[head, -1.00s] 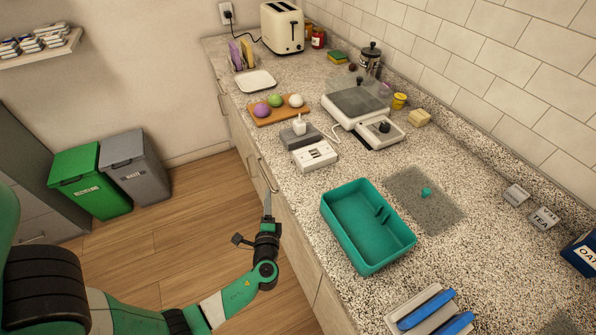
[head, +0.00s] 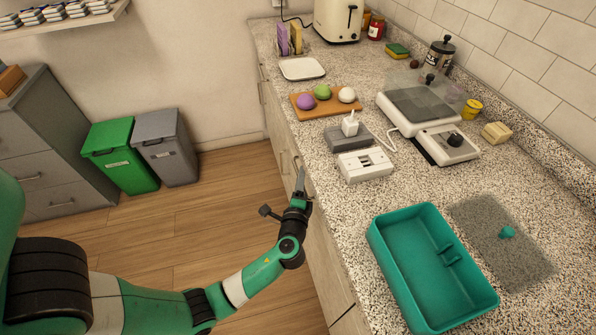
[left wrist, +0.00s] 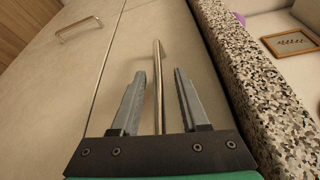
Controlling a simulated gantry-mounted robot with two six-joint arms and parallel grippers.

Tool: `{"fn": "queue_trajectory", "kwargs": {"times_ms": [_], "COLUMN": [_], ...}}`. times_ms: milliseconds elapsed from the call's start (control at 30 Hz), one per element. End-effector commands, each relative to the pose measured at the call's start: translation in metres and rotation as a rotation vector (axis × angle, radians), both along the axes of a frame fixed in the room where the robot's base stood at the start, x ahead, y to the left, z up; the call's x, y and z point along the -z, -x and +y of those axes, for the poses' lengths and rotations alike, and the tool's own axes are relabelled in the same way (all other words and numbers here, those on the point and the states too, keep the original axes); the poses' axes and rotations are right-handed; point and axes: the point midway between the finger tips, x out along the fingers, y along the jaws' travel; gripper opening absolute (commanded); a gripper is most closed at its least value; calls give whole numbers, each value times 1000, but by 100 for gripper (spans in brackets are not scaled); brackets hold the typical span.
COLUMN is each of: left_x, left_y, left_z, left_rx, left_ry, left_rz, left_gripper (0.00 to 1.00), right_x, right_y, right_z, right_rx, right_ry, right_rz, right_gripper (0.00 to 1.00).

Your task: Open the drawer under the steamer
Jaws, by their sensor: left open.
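The steamer (head: 415,108), a white appliance with a clear lid and a dark dial, stands on the counter. A pale drawer front (left wrist: 178,45) lies just below the speckled counter edge, with a straight metal bar handle (left wrist: 157,55). My left gripper (head: 300,178) is in front of the cabinet fronts, below the counter's edge. In the left wrist view its two fingers (left wrist: 155,78) are open, one on each side of the handle, with visible gaps. I cannot tell how deep the handle sits between them. The drawer front looks flush and closed. My right gripper is not in view.
Another front with a handle (left wrist: 78,29) lies beyond a seam. The counter (head: 345,215) overhangs close to my left gripper and holds a teal bin (head: 385,262), a white switch box (head: 363,166) and a wooden board (head: 330,108).

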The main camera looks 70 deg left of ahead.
Motion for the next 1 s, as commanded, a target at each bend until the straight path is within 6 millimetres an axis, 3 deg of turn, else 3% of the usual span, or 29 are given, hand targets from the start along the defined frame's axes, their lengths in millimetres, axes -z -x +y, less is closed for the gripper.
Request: {"fn": "queue_trajectory", "kwargs": {"times_ms": [367,633,1000], "left_x": [1,1,1], "left_y": [-2,-2,-1], "left_z": [4,4,4], "left_rx": [-1,-1,-1], "left_ry": [0,0,0], "left_rz": [0,0,0], "left_gripper": [45,0,0], "right_x": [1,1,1], "right_y": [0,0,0], "right_z": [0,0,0], "right_rx": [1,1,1], "right_ry": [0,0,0], "right_rz": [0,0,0], "right_gripper": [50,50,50]}}
